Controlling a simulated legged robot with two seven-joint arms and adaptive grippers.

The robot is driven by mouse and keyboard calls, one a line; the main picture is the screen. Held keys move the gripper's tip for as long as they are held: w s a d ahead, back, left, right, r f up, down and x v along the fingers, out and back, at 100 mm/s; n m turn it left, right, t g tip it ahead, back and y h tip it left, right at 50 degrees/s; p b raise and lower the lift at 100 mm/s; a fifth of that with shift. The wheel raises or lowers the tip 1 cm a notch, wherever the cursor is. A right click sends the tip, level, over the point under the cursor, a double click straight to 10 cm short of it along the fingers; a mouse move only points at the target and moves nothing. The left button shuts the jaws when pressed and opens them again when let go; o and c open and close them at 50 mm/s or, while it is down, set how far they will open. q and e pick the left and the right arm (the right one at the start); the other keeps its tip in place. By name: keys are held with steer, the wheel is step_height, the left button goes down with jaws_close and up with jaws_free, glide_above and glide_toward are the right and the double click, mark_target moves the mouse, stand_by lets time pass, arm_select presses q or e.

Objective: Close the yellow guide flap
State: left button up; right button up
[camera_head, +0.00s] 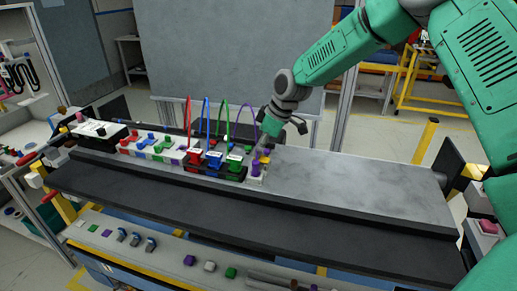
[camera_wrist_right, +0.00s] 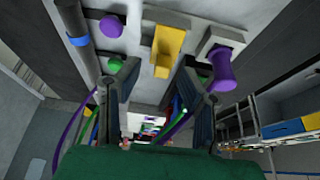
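The yellow guide flap (camera_wrist_right: 169,48) shows in the right wrist view as a small yellow channel-shaped piece on a pale module, between a round purple knob (camera_wrist_right: 111,27) and a purple spool-shaped knob (camera_wrist_right: 222,72). In the head view a bit of yellow (camera_head: 265,159) shows at the module's right end, partly hidden by my gripper. My right gripper (camera_wrist_right: 157,72) is open, its two fingers on either side of the flap's line with nothing between them. It also shows in the head view (camera_head: 262,150), just above the module's right end. I cannot tell whether it touches the flap. My left gripper is not in view.
Red, blue and green connectors (camera_head: 213,159) with looped cables stand just left of the gripper. A row of coloured pieces (camera_head: 150,146) lies further left. The grey bench top (camera_head: 350,185) to the right is clear. A front panel (camera_head: 160,250) carries switches and buttons.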

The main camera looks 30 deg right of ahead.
steer(key=shift+w+a+f, duration=0.15)
steer(key=shift+f, duration=0.45)
jaws_close()
steer(key=shift+w+a+r+g+h+p, duration=0.15)
steer(key=shift+g+h+p, duration=0.2)
steer(key=shift+p, duration=0.35)
steer(key=shift+w+f+g+h+p, duration=0.15)
steer(key=shift+f+g+h+p, duration=0.1)
steer(key=shift+f+g+p, duration=0.15)
steer(key=shift+r, duration=0.1)
